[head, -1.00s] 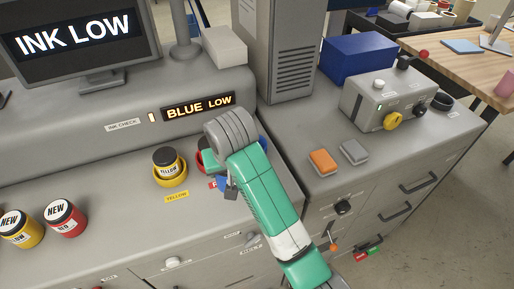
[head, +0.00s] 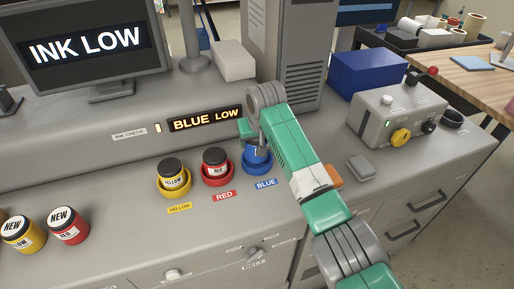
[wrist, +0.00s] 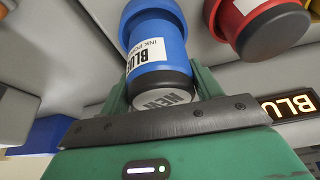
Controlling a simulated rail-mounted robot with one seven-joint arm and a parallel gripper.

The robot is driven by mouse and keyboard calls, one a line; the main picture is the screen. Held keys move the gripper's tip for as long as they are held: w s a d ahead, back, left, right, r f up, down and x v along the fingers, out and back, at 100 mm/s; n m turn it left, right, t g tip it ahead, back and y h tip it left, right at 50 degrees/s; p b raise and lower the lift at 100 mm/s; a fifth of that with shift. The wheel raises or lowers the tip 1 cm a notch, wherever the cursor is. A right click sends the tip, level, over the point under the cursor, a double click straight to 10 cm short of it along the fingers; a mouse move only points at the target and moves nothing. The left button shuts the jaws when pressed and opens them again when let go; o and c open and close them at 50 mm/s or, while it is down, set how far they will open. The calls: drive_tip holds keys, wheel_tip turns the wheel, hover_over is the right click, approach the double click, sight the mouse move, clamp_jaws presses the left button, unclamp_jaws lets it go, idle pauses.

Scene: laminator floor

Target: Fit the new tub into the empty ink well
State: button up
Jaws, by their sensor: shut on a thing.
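A blue ink tub (wrist: 157,50) with a black lid marked NEW is between the green fingers of my gripper (wrist: 155,92), which is shut on it near the lid. In the head view the blue tub (head: 256,152) is at the blue ink well (head: 254,170), behind the BLUE label, partly hidden by my gripper (head: 256,140). In the wrist view the well's wider blue ring (wrist: 150,10) surrounds the tub's far end. I cannot tell whether the tub is fully seated.
A red tub (head: 216,161) and a yellow tub (head: 173,174) sit in their wells to the left. Spare NEW red (head: 68,226) and yellow (head: 22,235) tubs stand at the front left. The display (head: 206,119) reads BLUE LOW. A tall grey cabinet rises behind.

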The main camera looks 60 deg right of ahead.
drive_tip(key=shift+d+f, duration=0.25)
drive_tip(key=shift+f, duration=1.9)
drive_tip(key=o, duration=1.2)
drive_tip(key=v, duration=1.2)
drive_tip(key=shift+r+p, duration=0.4)
